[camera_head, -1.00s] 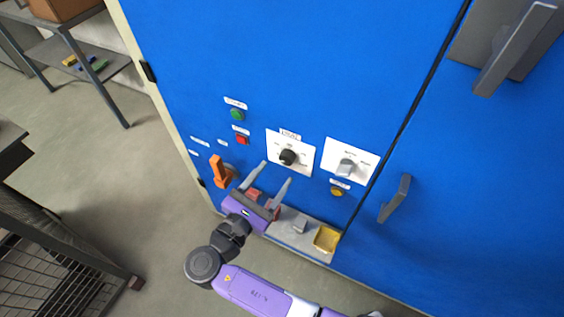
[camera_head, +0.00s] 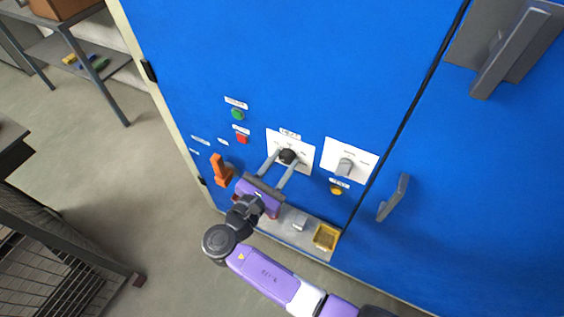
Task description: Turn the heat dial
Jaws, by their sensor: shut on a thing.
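The heat dial is a round black knob (camera_head: 287,156) on a white plate (camera_head: 304,148) with a label above it, on the blue cabinet front. My gripper (camera_head: 286,158), purple with two long grey fingers, reaches up to the dial from below left. Its fingertips sit on either side of the knob and are shut on it. The fingers cover part of the plate's lower edge. The dial's exact pointer direction is too small to tell.
A grey switch (camera_head: 345,166) on another white plate is to the right, with a yellow button (camera_head: 336,189) below. Green (camera_head: 237,114) and red (camera_head: 242,138) buttons and an orange handle (camera_head: 217,168) are left. A ledge (camera_head: 291,222) with a yellow tray (camera_head: 326,236) runs below.

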